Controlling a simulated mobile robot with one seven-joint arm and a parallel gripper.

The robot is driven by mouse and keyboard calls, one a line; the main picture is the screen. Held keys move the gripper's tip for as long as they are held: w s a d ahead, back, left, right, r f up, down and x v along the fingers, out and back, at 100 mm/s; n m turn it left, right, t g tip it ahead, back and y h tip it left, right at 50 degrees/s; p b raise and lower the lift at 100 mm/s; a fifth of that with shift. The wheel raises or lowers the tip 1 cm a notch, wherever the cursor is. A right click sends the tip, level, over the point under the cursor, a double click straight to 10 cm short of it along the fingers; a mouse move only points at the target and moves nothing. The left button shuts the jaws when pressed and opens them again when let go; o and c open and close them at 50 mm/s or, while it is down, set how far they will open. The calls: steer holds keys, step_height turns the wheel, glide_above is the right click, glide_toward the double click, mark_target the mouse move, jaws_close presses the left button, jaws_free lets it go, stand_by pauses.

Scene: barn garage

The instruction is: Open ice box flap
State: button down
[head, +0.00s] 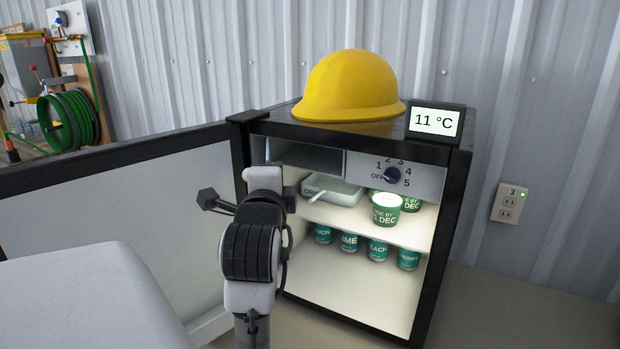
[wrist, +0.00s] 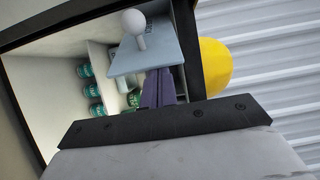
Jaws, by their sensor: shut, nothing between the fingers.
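The small fridge (head: 457,190) stands with its black-edged door (head: 100,190) swung wide to the left. The ice box (head: 308,158) is the dark grey rectangle at its upper left; I cannot tell there how far its flap is open. A pale rod (head: 315,196) shows just below it. In the wrist view a pale grey-blue panel (wrist: 160,50) carries a white round knob (wrist: 135,21); I cannot tell surely whether it is the flap. My gripper (wrist: 158,72) is shut and empty, its fingertips close to this panel. In the head view my arm hides the fingers.
A drip tray (head: 345,193) and green-labelled tubs (head: 386,209) sit on the upper shelf, with several cans (head: 378,248) below. The dial panel (head: 415,178) is right of the ice box. A yellow helmet (head: 350,85) and temperature display (head: 434,122) stand on top.

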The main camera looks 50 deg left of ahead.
steer(key=s+a+b, duration=0.1)
steer(key=s+a, duration=0.3)
steer(key=s, duration=0.1)
steer(key=shift+a, duration=0.2)
steer(key=shift+s, duration=0.2)
stand_by(0.5)
